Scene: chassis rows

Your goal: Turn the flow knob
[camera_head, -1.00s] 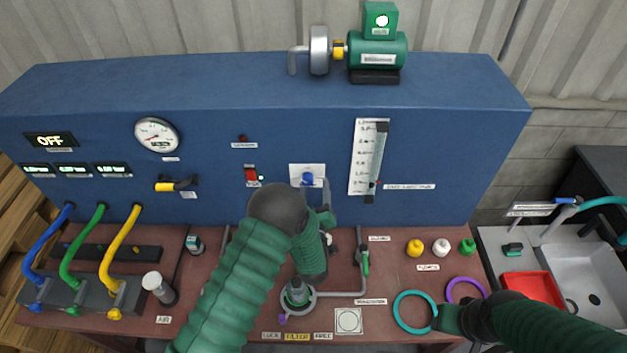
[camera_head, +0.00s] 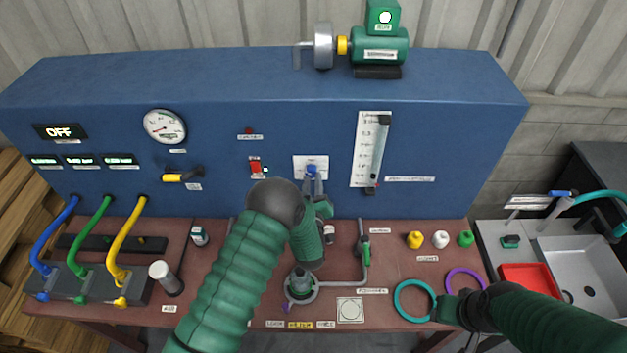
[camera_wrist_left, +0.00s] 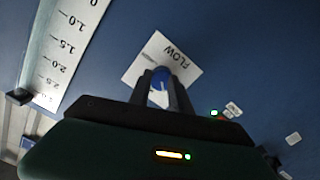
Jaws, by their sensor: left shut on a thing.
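The blue flow knob (camera_head: 311,170) sits on a white plate (camera_head: 299,164) on the front of the blue panel. The left wrist view shows the knob (camera_wrist_left: 160,82) on the tilted plate marked FLOW (camera_wrist_left: 180,62). My left gripper (camera_head: 314,181) reaches up to the panel. Its two fingers (camera_wrist_left: 160,88) stand one on each side of the knob and are shut on it. My right gripper (camera_head: 438,308) is low at the right, by a teal ring (camera_head: 398,292); whether its jaws are open is hidden.
A flow tube with a scale (camera_head: 371,150) is right of the knob. A red switch (camera_head: 255,166) is left of it. A yellow-handled valve (camera_head: 174,178) is farther left. Yellow, white and green caps and a purple ring (camera_head: 462,272) lie on the bench (camera_head: 395,258) at the right.

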